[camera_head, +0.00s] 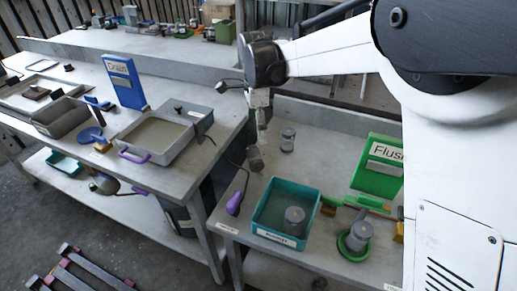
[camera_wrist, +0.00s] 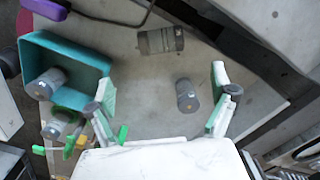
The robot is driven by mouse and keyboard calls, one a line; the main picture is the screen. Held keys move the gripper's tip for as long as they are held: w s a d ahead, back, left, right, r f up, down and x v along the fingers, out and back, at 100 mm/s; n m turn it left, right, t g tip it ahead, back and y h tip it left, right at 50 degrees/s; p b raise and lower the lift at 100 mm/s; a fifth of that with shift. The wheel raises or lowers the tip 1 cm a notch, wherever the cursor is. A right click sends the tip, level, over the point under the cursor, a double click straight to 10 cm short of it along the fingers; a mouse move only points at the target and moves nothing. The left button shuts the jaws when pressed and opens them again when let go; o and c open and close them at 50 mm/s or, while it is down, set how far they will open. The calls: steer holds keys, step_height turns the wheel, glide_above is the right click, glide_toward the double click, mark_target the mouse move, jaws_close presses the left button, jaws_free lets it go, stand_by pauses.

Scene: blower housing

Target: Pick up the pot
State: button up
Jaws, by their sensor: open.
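Several grey cylindrical pots are in view; I cannot tell which one the task means. One pot stands on the bench behind the teal tray in the head view (camera_head: 288,141); in the wrist view this pot (camera_wrist: 188,96) appears between the fingers, nearer the right one. A second pot (camera_head: 255,158) seems to lie on its side below my gripper in the head view; it also shows in the wrist view (camera_wrist: 160,40). My gripper (camera_head: 262,122) is open and empty above the bench, its fingers spread in the wrist view (camera_wrist: 162,85).
The teal tray (camera_head: 258,222) holds another pot (camera_head: 294,220). One more pot (camera_head: 360,235) sits on a green ring (camera_head: 345,250). A green "Flush" sign (camera_head: 377,178) stands at the right. A purple-handled tool (camera_head: 236,203) lies left of the tray. The left bench holds a grey basin (camera_head: 150,160).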

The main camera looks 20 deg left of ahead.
mark_target(254, 153)
steer(key=f, duration=0.9)
steer(key=shift+a+b, duration=0.2)
steer(key=shift+b, duration=0.15)
steer(key=shift+a+f, duration=0.15)
steer(key=shift+f, duration=1.15)
steer(key=shift+a+f, duration=0.1)
steer(key=shift+f, duration=1.15)
steer(key=c, duration=1.5)
steer(key=shift+r, duration=0.15)
